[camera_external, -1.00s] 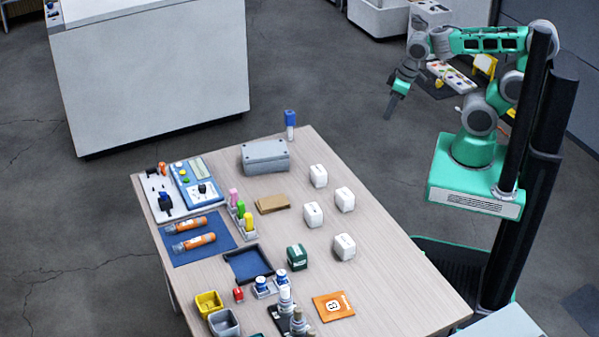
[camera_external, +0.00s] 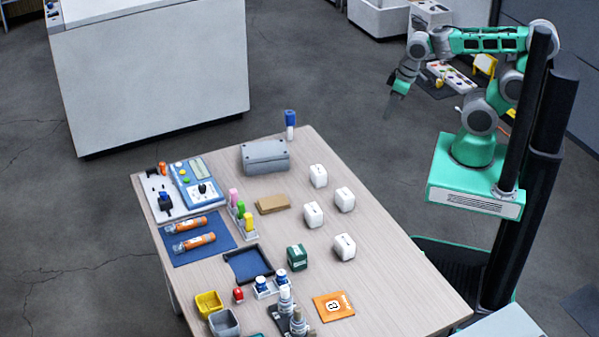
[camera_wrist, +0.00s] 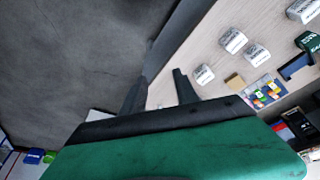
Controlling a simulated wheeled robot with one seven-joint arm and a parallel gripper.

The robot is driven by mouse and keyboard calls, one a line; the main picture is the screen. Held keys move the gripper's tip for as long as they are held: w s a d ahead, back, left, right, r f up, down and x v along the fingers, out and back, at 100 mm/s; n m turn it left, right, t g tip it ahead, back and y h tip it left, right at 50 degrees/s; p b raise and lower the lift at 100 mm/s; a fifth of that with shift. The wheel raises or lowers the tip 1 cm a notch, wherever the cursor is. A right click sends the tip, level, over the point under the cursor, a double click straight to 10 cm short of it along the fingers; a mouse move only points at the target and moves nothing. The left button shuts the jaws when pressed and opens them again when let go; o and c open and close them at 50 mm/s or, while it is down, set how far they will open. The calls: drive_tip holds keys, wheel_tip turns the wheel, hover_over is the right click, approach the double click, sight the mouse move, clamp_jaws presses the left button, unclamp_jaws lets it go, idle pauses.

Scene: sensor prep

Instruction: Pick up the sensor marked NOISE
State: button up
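Several white block-shaped sensors stand on the right half of the table: a far one (camera_external: 318,176), a right one (camera_external: 344,199), a left one (camera_external: 313,214) and a near one (camera_external: 344,246). Their labels are too small to read, so I cannot tell which is marked NOISE. In the wrist view, white blocks (camera_wrist: 232,40) (camera_wrist: 256,54) (camera_wrist: 204,75) (camera_wrist: 303,10) show dark, unreadable print. My gripper (camera_external: 394,98) is raised beyond the table's right edge, away from the blocks. In the wrist view its two dark fingers (camera_wrist: 160,77) are apart with nothing between them.
The wooden table (camera_external: 390,285) also holds a grey box (camera_external: 265,157), a green block (camera_external: 297,257), a brown piece (camera_external: 273,204), a dark tray (camera_external: 248,265) and an orange card (camera_external: 333,306). Open floor lies between the table and my arm.

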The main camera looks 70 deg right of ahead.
drive_tip(key=shift+o, duration=0.5)
drive_tip(key=o, duration=0.8)
drive_tip(key=shift+f, duration=0.1)
